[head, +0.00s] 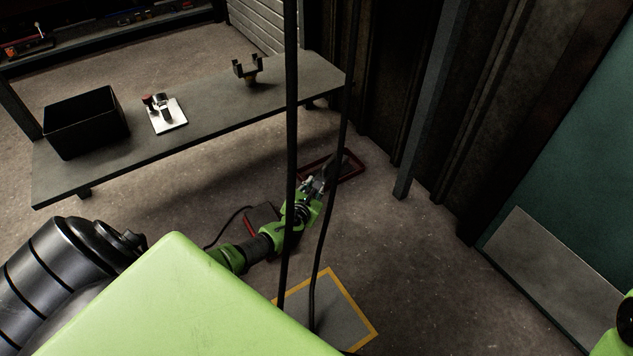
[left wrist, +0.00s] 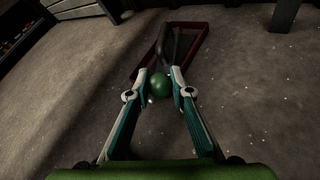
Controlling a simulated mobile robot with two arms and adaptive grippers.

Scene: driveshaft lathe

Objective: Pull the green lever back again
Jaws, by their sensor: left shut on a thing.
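The green lever shows in the left wrist view as a round green knob (left wrist: 160,86) on a dark shaft (left wrist: 168,45). The shaft stands within a dark red floor frame (left wrist: 203,42), which also shows in the head view (head: 352,168). My left gripper (left wrist: 160,78) has its fingers on either side of the knob and is shut on it. In the head view my left gripper (head: 322,178) reaches down to the frame and hides most of the lever. My right gripper is not in view; only a bit of green arm shows at the lower right edge.
A grey table (head: 205,115) stands behind, with a black bin (head: 85,125), a small fixture on a white plate (head: 168,115) and a forked holder (head: 247,70). A red-edged box (head: 260,216) with a cable and a yellow-edged mat (head: 350,315) lie on the floor. Dark cables hang in front.

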